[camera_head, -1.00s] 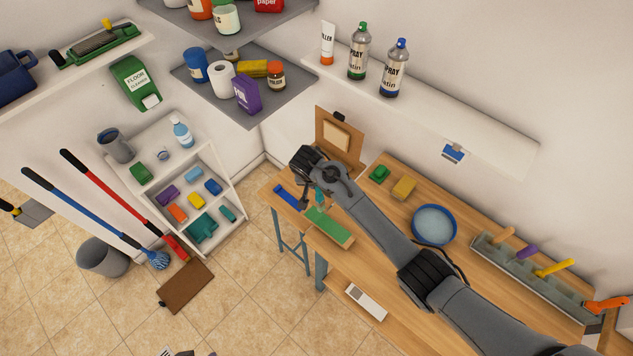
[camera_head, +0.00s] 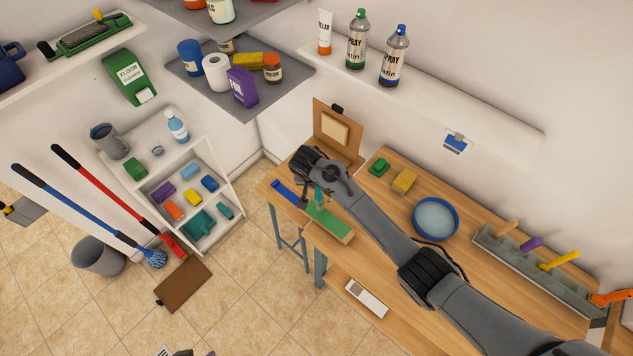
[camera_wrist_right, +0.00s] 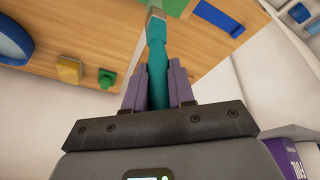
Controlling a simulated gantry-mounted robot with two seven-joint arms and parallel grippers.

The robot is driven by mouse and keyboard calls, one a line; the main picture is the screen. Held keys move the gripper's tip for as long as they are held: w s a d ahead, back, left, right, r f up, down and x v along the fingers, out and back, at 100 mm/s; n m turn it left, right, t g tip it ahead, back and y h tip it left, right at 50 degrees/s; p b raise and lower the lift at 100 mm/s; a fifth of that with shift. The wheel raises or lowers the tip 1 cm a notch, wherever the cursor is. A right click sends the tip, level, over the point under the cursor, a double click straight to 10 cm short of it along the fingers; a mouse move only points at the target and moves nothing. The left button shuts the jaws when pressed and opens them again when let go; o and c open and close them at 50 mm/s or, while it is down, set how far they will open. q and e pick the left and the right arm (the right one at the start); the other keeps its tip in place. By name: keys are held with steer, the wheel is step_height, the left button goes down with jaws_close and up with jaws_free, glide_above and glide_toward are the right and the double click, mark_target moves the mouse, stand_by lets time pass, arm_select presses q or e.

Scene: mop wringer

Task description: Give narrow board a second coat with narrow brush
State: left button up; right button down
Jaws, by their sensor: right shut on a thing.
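A long green-faced board (camera_head: 330,222) with a pale wood edge lies at the near left part of the workbench. A shorter, slimmer blue strip (camera_head: 287,190) lies to its left; I cannot tell which the task calls narrow. My right gripper (camera_head: 312,188) is shut on a teal-handled brush (camera_head: 319,196), which stands over the far left end of the green board. In the right wrist view the brush (camera_wrist_right: 157,65) sits between the fingers, its pale ferrule toward the green surface (camera_wrist_right: 176,5). Bristle contact is hard to tell. My left gripper is out of view.
A green block (camera_head: 379,167), a yellow block (camera_head: 404,181) and a blue bowl (camera_head: 436,219) stand beyond my right arm. A rack (camera_head: 535,268) with several coloured handles is at the right. An upright brown board (camera_head: 338,130) stands behind the gripper.

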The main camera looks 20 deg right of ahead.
steer(key=shift+s+f, duration=0.1)
steer(key=shift+f, duration=0.6)
stand_by(0.6)
steer(key=shift+b, duration=0.3)
steer(key=shift+w+f, duration=0.1)
steer(key=shift+w, duration=0.1)
steer(key=shift+w+a+f, duration=0.15)
steer(key=shift+w+a, duration=0.15)
steer(key=shift+w, duration=0.3)
steer(key=shift+w+a+f, duration=0.15)
steer(key=shift+w+a, duration=0.15)
steer(key=shift+w, duration=0.25)
stand_by(0.6)
